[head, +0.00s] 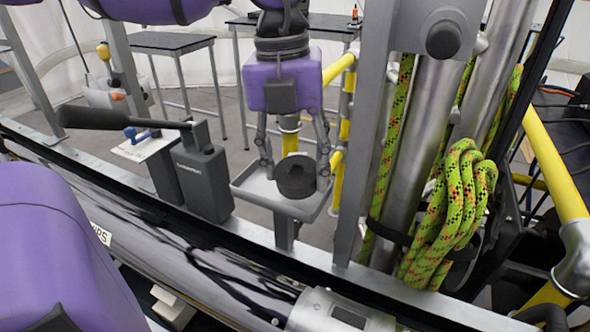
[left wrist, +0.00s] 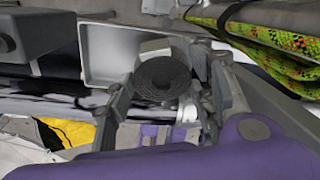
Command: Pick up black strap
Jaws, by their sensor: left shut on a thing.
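The black strap (head: 297,176) is a tight dark roll at a small grey tray (head: 248,190) in the middle of the head view. My left gripper (head: 294,180) comes down from above, with one finger on each side of the roll, and is shut on it. In the left wrist view, the coiled end of the strap (left wrist: 162,78) faces the camera between the two fingers (left wrist: 160,105). I cannot tell whether the strap still touches the tray. My right gripper is not in view.
A dark grey box-shaped tool (head: 203,180) stands left of the tray. A grey post (head: 362,130) and a coiled green rope (head: 455,215) are close on the right. Yellow rails (head: 558,165) stand further right. Tables (head: 172,42) are behind.

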